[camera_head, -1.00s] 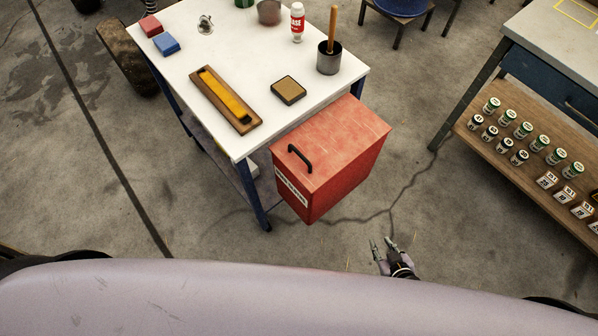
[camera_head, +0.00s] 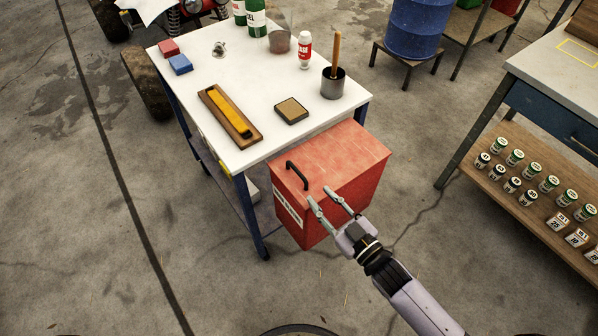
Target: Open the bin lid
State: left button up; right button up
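The red bin (camera_head: 340,168) stands on the floor against the right front side of the white-topped table. Its flat lid looks closed, with a black bar handle (camera_head: 297,175) near the lid's left front edge and a white label on the front. My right gripper (camera_head: 329,201) reaches in from the lower right, over or just in front of the bin's near side. Its two fingers are spread apart with nothing between them, pointing up and left. The fingertips are a short way right of and below the handle, apart from it. My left gripper is not in view.
The white table (camera_head: 225,80) holds a tray with a yellow bar, a sponge-like block, a cup with a wooden handle, and bottles. A shelf (camera_head: 530,195) with several cans stands at the right. The floor in front is clear.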

aim_at(306, 182)
jog(key=x, duration=1)
grip_shut()
dwell(0.6)
